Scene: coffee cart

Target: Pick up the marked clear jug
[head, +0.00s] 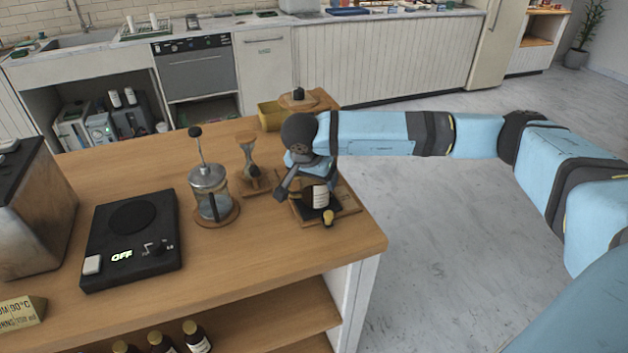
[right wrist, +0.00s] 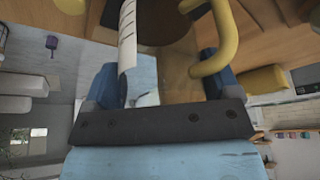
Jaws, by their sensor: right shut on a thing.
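The marked clear jug (head: 319,196) is at the right end of the wooden counter, with a white marked strip and a yellow handle. It is partly hidden by my right gripper (head: 304,184). In the right wrist view, the see-through jug (right wrist: 172,80) is between the blue fingers of my right gripper (right wrist: 158,82), with its yellow handle (right wrist: 226,40) and white scale strip (right wrist: 128,40) showing. The gripper is shut on it. The jug is over a dark pad on a wooden board (head: 346,207); I cannot tell if they touch. My left gripper is not in view.
A French press (head: 209,192) and an hourglass-shaped glass brewer (head: 248,160) stand left of the jug. A black hotplate reading OFF (head: 130,238) is farther left. A yellow container (head: 270,115) is behind. The counter's right edge is close to the jug.

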